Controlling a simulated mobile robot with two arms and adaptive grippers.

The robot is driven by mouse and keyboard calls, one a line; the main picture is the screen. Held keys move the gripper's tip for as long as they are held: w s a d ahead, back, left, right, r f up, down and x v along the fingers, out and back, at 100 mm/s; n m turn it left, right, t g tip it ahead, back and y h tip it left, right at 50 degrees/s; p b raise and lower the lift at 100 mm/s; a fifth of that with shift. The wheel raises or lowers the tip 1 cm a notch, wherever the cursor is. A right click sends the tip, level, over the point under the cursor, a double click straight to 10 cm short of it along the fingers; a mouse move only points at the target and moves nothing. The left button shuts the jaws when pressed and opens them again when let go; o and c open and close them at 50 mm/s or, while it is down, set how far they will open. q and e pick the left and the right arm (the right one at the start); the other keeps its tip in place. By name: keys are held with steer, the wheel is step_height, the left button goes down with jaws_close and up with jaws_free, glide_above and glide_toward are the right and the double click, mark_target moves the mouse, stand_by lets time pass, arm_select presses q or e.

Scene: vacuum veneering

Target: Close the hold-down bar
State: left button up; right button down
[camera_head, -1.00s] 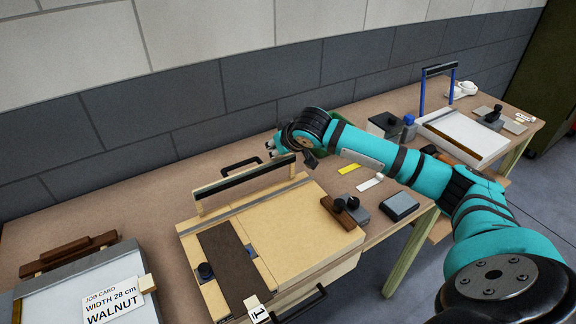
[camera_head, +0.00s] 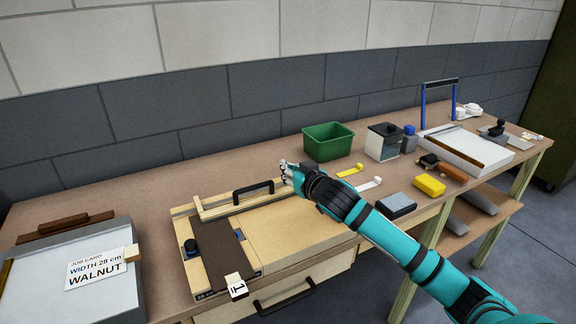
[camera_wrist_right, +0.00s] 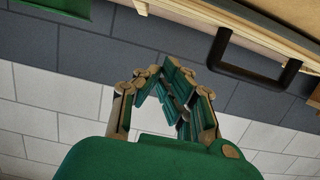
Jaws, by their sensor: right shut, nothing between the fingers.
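The pale hold-down bar (camera_head: 225,209) lies low along the back of the wooden board (camera_head: 300,232), with a dark handle (camera_head: 253,190) standing at its middle. A dark brown veneer strip (camera_head: 222,254) lies across the board's left part, with its back end at the bar. My right gripper (camera_head: 286,169) is shut and empty, just beyond the bar's right end; I cannot tell if it touches the bar. In the right wrist view the shut fingers (camera_wrist_right: 172,80) are beside the dark handle (camera_wrist_right: 255,62), apart from it. My left gripper is not in view.
A green bin (camera_head: 328,142) stands behind my right gripper. Yellow and white strips, a grey block (camera_head: 396,205) and a yellow block (camera_head: 429,185) lie to the right. A grey tray with a job card (camera_head: 95,270) is at the left. The back left table is clear.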

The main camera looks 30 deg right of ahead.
steer(key=shift+s+f, duration=0.35)
steer(key=shift+f, duration=0.1)
steer(key=shift+s+f, duration=0.1)
steer(key=shift+f, duration=0.05)
steer(key=shift+s+f, duration=0.1)
steer(key=shift+f, duration=0.2)
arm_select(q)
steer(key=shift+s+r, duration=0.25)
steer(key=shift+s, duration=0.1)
